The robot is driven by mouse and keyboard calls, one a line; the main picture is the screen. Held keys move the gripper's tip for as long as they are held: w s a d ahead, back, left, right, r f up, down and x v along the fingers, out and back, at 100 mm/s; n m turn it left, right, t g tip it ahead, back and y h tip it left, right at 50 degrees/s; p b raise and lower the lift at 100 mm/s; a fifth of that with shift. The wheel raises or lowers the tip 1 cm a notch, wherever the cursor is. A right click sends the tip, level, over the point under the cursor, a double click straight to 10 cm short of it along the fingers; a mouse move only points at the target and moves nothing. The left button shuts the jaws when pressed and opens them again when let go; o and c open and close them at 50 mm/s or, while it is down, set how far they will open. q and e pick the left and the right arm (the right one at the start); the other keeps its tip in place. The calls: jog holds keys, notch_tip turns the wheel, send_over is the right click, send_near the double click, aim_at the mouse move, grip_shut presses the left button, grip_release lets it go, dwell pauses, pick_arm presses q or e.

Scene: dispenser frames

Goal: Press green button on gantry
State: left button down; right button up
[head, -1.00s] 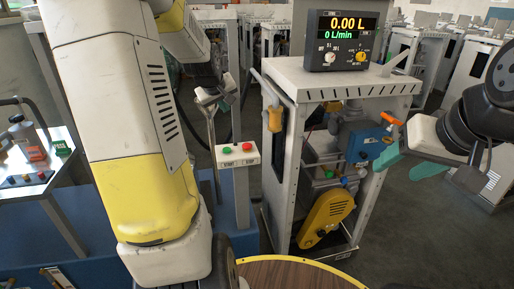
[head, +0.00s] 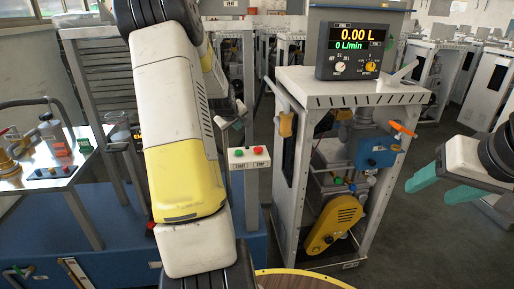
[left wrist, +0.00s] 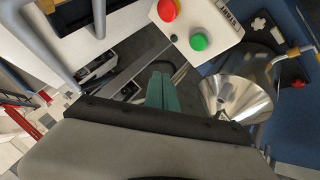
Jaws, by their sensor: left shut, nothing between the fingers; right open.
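A white button box (head: 249,164) stands on a grey post at the middle of the head view, left of the dispenser frame. It carries a green button (head: 238,153) on the left and a red button (head: 262,150) on the right. In the left wrist view the green button (left wrist: 199,42) and red button (left wrist: 168,10) lie beyond the fingertips. My left gripper (left wrist: 163,92) is shut and empty, its teal fingers apart from the green button. In the head view its fingers are hidden. My right gripper (head: 440,182) is open and empty at the far right.
A metal funnel (left wrist: 238,98) shows right of the fingers in the left wrist view. A side table (head: 40,165) with fittings is at left; a round wooden top (head: 300,281) is at the bottom.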

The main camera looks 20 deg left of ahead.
aim_at(238, 153)
pick_arm(q)
jog(key=shift+f, duration=3.95)
jog(key=shift+f, duration=0.15)
jog(key=shift+f, duration=0.3)
jog(key=shift+f, duration=0.45)
jog(key=shift+r, duration=0.9)
jog(key=shift+r, duration=2.55)
